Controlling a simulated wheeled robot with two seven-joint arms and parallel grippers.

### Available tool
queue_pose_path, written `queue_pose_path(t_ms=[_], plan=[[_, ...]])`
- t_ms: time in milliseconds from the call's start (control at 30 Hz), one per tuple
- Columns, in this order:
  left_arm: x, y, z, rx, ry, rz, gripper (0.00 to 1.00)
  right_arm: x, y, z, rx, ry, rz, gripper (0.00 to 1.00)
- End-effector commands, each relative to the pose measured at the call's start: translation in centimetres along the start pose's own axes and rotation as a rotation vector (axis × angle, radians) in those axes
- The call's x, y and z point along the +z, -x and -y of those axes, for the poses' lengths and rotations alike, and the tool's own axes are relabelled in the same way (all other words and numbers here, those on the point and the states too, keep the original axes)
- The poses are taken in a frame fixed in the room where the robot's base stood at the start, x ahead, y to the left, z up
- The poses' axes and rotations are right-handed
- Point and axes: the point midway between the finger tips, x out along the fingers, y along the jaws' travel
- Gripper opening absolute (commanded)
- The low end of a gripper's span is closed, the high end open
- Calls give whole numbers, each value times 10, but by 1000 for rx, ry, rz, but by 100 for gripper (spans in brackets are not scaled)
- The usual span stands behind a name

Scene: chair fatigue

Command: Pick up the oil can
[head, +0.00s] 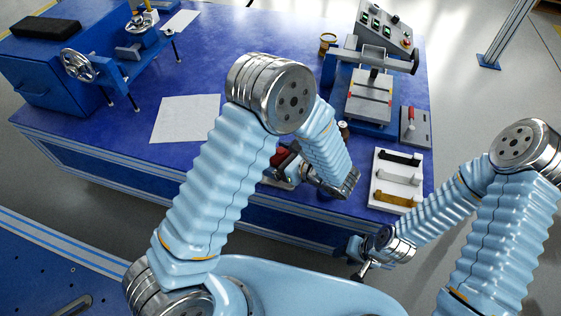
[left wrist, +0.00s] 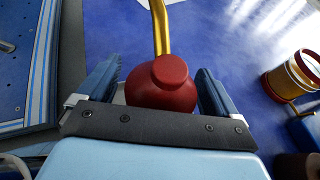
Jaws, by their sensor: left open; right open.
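The oil can (left wrist: 165,85) is red with a gold spout in the left wrist view. It sits between the two blue fingers of my left gripper (left wrist: 157,80), which is open around it. Small gaps seem to show beside the can; I cannot tell whether a finger touches it. In the head view, a red part of the can (head: 281,155) shows on the blue table, mostly hidden by my left arm and gripper (head: 284,167). My right gripper (head: 360,262) is low, off the table's front edge, and open.
The blue table (head: 120,105) holds a white sheet (head: 187,118), a press-like fixture (head: 370,90), a control box (head: 384,28) and a white rack (head: 397,180) with several handles. A red and gold container (left wrist: 290,76) stands right of the can. Bare tabletop lies left of it.

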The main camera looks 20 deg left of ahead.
Motion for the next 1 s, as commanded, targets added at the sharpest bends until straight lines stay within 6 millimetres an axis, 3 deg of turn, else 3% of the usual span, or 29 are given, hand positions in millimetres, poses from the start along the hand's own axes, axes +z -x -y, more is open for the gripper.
queue_pose_path(t_ms=[233,700,1000], plan=[[0,-2,0,-1,0,0,91,0,0,0,0,0,0,43],[0,-2,0,-1,0,0,19,0,0,0,0,0,0,43],[2,-1,0,-1,2,1,18,0,0,0,0,0,0,43]])
